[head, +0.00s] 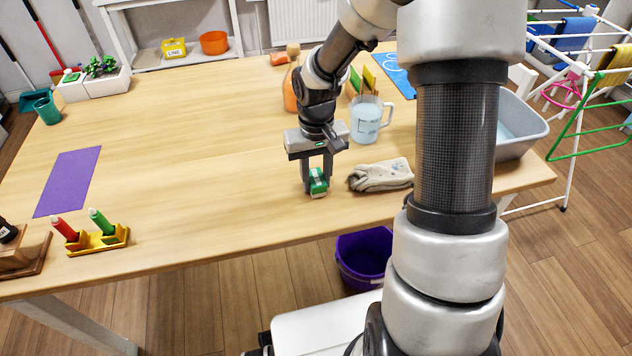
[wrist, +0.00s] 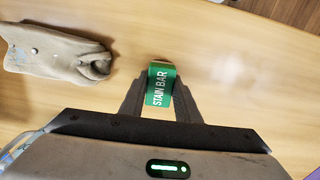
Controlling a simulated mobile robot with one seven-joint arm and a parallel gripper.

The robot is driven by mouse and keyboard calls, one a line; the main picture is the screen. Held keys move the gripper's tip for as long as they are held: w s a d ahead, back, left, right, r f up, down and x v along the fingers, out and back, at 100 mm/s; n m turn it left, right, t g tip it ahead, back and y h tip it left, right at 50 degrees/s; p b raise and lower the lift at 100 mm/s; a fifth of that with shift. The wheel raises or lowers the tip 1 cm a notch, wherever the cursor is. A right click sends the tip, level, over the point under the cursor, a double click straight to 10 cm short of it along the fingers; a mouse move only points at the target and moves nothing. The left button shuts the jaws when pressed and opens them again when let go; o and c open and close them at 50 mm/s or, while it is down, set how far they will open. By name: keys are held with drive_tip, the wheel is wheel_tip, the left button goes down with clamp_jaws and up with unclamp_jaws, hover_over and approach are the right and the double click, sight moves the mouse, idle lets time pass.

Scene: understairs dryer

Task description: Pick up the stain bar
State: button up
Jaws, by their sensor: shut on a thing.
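The stain bar (head: 318,183) is a small green block near the front edge of the wooden table in the head view. In the wrist view the stain bar (wrist: 161,84) shows a green face with the white words "STAIN BAR". My gripper (head: 317,182) points down over it, with one finger on each side. In the wrist view my gripper (wrist: 161,92) is shut on the stain bar, its fingers against both sides. I cannot tell whether the bar touches the table or is slightly raised.
A measuring jug (head: 366,120) and an orange bottle (head: 291,85) stand behind. A grey basin (head: 520,130) is at right.

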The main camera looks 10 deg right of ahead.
sight(316, 177)
wheel_tip(316, 177, up, 10)
drive_tip(key=p, duration=0.3)
idle(0.3)
drive_tip(key=o, duration=0.5)
drive_tip(key=shift+c, duration=0.2)
drive_tip(key=c, duration=0.3)
